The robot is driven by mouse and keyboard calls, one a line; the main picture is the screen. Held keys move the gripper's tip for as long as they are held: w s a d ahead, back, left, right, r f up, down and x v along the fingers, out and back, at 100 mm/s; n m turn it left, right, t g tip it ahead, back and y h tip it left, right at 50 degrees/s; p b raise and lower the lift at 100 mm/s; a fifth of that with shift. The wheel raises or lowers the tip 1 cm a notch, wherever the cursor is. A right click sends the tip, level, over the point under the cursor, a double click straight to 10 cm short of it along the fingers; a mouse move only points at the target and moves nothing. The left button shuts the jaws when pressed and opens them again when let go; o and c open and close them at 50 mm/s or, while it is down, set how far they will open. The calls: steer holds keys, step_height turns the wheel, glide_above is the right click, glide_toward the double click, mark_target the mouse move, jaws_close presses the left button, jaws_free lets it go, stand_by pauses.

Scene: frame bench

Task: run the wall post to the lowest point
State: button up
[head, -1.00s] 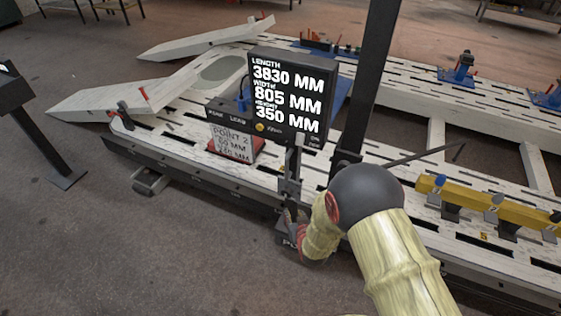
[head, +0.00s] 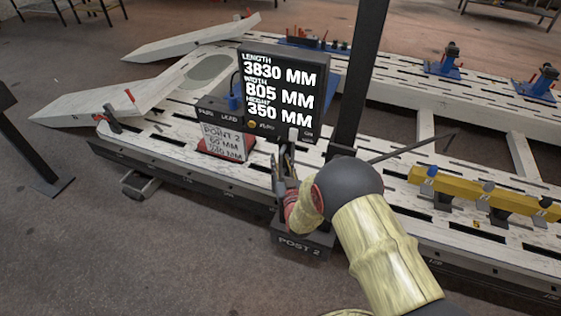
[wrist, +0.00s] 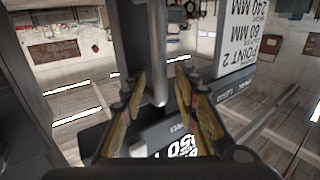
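The wall post (head: 366,75) is a tall black upright at the bench's near edge, on a base marked POST 2 (head: 303,246). A black display box (head: 281,92) beside it reads length 3830 mm, width 805 mm, height 350 mm. My gripper (head: 283,160) is just below the box, fingers pointing up. In the wrist view my gripper (wrist: 161,73) has its fingers apart, with a grey rod (wrist: 158,55) between them. I see gaps beside the rod; contact is not clear. My forearm hides part of the post's lower end.
A white sign marked POINT 2 (head: 223,142) stands on a red base on the slotted bench (head: 175,125). A yellow beam (head: 480,193) lies at right on supports. A thin dark rod (head: 400,150) sticks out right of the post. Open floor (head: 130,250) lies at front left.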

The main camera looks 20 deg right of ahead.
steer(key=shift+w, duration=0.55)
steer(key=c, duration=0.7)
jaws_close()
